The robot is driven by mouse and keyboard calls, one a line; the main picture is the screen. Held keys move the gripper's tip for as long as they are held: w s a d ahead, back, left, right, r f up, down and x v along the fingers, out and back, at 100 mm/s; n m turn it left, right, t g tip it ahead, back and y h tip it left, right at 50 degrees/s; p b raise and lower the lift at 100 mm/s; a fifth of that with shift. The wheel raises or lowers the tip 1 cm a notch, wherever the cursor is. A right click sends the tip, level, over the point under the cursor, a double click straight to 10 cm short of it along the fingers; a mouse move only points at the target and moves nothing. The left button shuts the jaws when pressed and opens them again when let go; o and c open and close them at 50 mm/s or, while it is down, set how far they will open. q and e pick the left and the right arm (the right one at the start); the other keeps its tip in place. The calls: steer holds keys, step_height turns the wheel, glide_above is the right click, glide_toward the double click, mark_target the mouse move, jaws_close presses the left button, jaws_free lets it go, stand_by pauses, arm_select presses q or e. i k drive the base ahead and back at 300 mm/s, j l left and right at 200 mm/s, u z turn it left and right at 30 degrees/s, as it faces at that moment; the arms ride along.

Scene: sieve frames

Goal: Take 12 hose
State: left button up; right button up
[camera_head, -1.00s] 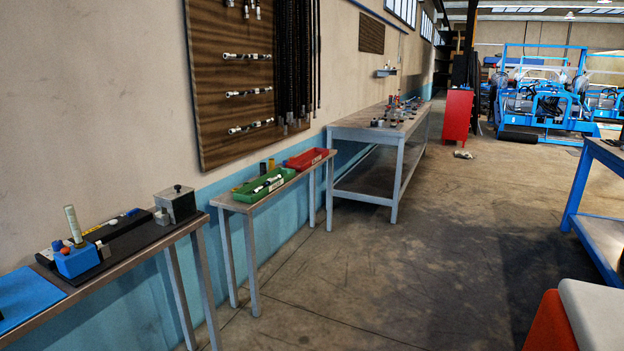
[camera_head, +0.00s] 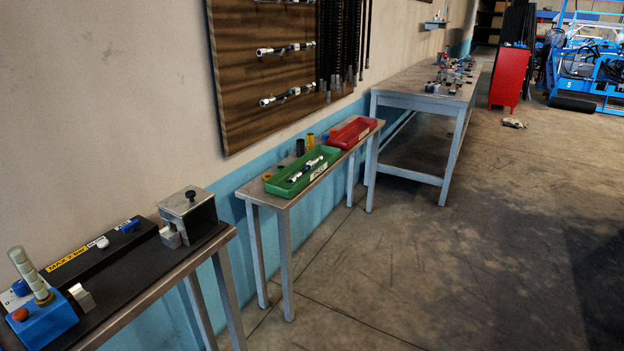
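Several dark hoses (camera_head: 353,35) hang vertically on the brown wall board (camera_head: 250,75), near its right side. Short hoses with white and metal ends are mounted level on the board, an upper one (camera_head: 285,48) and a lower one (camera_head: 288,95). Another short hose piece (camera_head: 306,168) lies in the green tray (camera_head: 330,153) on the narrow table. I cannot read any number on the hoses. Neither of my grippers is in view.
A red tray (camera_head: 353,132) sits behind the green one. A bench with a blue device (camera_head: 45,322) and a metal block (camera_head: 188,212) is at the near left. A larger table (camera_head: 410,101) and red cabinet (camera_head: 509,78) stand farther back. The floor (camera_head: 430,270) at right is open.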

mark_target(311, 165)
steer(key=i, duration=0.55)
steer(key=i+l, duration=0.2)
steer(key=i, duration=0.2)
steer(key=i+l+u, duration=0.1)
steer(key=i, duration=0.3)
steer(key=i+l, duration=0.35)
steer(key=i, duration=0.05)
